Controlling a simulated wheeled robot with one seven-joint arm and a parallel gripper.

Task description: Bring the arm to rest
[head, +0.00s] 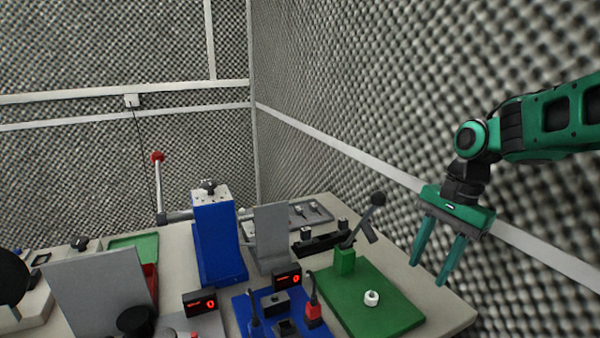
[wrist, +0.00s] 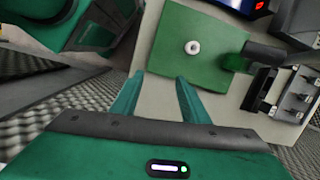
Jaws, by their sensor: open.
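My green arm comes in from the right in the head view. My gripper (head: 428,266) hangs with its fingers pointing down, near the right edge of the table. In the wrist view the two green fingers of my gripper (wrist: 158,82) are spread apart with nothing between them. The gripper is open and empty. It is above and to the right of a green plate (head: 393,308) and touches nothing that I can see.
A small white ring-shaped piece (head: 371,298) lies on the green plate, which has a black lever (head: 360,222) on a green block. A blue stand (head: 217,240), a grey panel (head: 97,292) and a blue base (head: 262,322) crowd the table. The foam wall (head: 380,80) is close behind the arm.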

